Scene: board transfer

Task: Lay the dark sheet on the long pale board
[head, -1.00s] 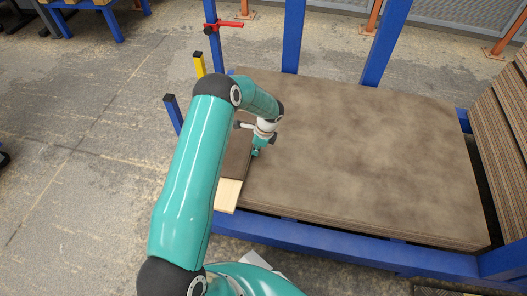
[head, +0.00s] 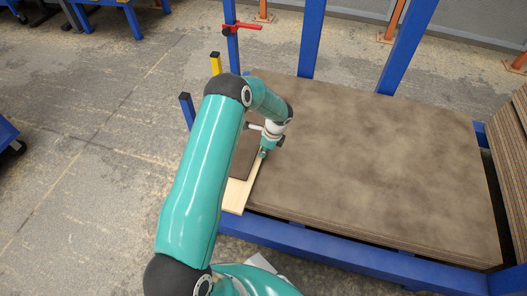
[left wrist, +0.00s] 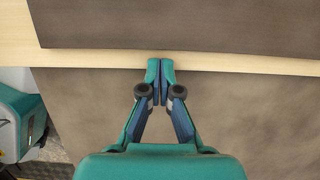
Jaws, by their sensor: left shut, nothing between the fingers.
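The dark sheet (head: 243,161) lies over the long pale board (head: 235,196) at the left end of the big brown panel stack. The board's bare near end and a narrow strip along its right side show. In the left wrist view, the sheet (left wrist: 180,24) is at the top, with the pale board (left wrist: 100,58) below it and past its left end. My left gripper (head: 263,154) is shut and empty. Its fingertips (left wrist: 160,66) are at the board's lower edge there, apart from the sheet. My arm hides the far part of both. My right gripper is not in view.
The brown panel stack (head: 370,160) fills a blue frame (head: 320,245) with tall posts at the back. Open floor lies to the left.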

